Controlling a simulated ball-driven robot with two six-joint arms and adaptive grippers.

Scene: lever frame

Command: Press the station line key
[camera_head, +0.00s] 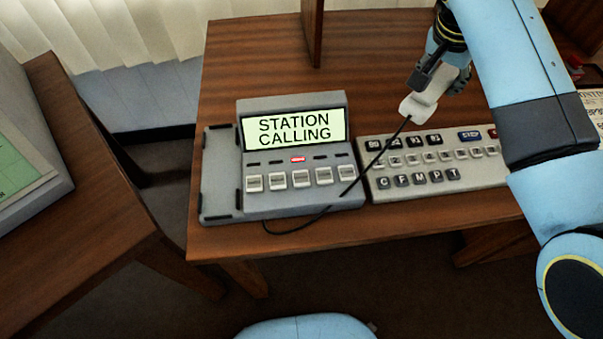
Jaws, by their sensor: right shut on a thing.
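A grey desk unit (300,207) sits on the wooden desk, with its tilted display (294,130) reading "STATION CALLING". Below the display is a row of several pale line keys (301,179). A red indicator (298,159) is lit above the middle key, and the other indicators are dark. The key labels are too small to read. My right gripper (430,84) is shut on a white corded piece (417,109), behind the keypad and to the right of the display. Its black cord runs down across the unit's right side. My left gripper is out of view.
A grey keypad panel (480,177) with lettered keys lies right of the unit, partly under my right arm. The desk (250,45) is bare behind the unit. Another wooden desk (95,210) stands at left, across a gap. A wooden upright (312,35) stands behind.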

